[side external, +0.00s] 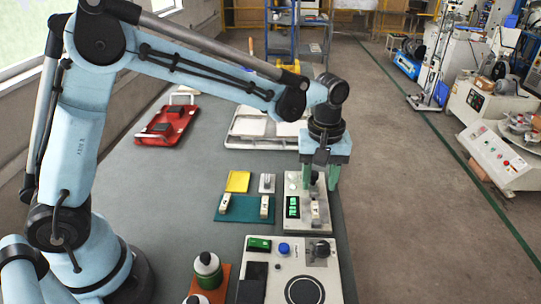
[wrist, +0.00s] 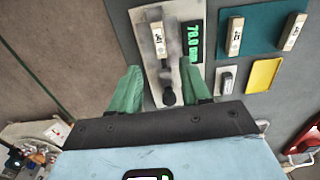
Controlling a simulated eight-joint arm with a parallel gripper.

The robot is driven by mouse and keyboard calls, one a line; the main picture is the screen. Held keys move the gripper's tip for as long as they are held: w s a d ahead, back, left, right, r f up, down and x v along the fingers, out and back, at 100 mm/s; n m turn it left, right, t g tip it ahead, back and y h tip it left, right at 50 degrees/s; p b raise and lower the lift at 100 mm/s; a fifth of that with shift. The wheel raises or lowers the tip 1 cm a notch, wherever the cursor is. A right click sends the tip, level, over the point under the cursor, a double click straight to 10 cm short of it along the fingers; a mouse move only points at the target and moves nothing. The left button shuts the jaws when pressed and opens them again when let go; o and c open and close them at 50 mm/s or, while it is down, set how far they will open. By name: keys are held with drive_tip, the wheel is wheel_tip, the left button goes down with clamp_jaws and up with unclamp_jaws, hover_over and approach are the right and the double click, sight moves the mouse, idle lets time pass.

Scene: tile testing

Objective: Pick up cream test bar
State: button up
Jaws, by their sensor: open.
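Three cream bars with dark markings are in view. One cream bar (side external: 316,211) lies on the grey gauge plate (side external: 301,228), and it also shows in the wrist view (wrist: 158,43). My gripper (side external: 320,182) is open and empty above the far end of the gauge plate. In the wrist view its green fingers (wrist: 162,84) are spread either side of the plate's black knob (wrist: 169,97), with the bar beyond them.
A green digital display (wrist: 194,42) is beside the bar on the plate. A yellow tile (side external: 238,181) and a small grey block (side external: 267,183) lie by the mat. A control panel (side external: 265,290) stands nearer the camera. The bench left of the mat is clear.

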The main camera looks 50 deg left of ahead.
sight(315, 206)
drive_tip(key=shift+s+f, duration=0.15)
drive_tip(key=shift+f, duration=3.05)
drive_tip(key=shift+c, duration=0.2)
clamp_jaws()
